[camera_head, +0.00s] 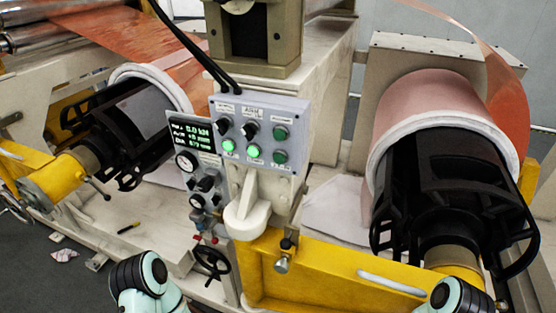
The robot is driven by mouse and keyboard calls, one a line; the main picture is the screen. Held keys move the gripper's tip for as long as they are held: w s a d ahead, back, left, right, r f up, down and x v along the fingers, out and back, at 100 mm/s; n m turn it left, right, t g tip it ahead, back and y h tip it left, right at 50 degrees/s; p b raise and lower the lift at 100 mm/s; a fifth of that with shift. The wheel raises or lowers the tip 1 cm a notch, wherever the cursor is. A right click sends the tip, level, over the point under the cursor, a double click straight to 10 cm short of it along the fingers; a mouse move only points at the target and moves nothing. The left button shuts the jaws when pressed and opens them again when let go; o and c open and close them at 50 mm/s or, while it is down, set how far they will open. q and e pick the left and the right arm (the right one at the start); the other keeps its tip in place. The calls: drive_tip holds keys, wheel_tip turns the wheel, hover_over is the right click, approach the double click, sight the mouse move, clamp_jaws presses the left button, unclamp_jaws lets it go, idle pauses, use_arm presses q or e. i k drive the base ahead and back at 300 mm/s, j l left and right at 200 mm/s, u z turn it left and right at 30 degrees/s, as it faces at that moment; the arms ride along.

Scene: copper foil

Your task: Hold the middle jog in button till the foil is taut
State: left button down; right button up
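A grey control box (238,168) stands at the centre, with two black knobs on top and several green buttons. The lower middle button (253,151) and the lower left button (228,145) glow green; two darker green buttons sit at the right. The labels are too small to read, so I cannot tell which is jog in. Copper foil (130,38) spans the upper left, and a curved foil strip (440,15) runs down beside the right roll (432,95). A dark display (190,135) seems to read 0.0 kN. Neither gripper shows; only teal and black arm parts appear at the bottom.
Black roll chucks stand at left (125,125) and right (450,190). A yellow beam (330,275) crosses below the box. A black handwheel (211,262) and gauges sit left of the box. Crumpled scrap (65,255) lies on the floor at the left.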

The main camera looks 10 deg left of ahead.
sight(279, 158)
drive_tip(key=k+z, duration=0.1)
drive_tip(key=k, duration=0.4)
drive_tip(key=l, duration=1)
drive_tip(key=k+l+u, duration=0.15)
drive_tip(key=l, duration=0.85)
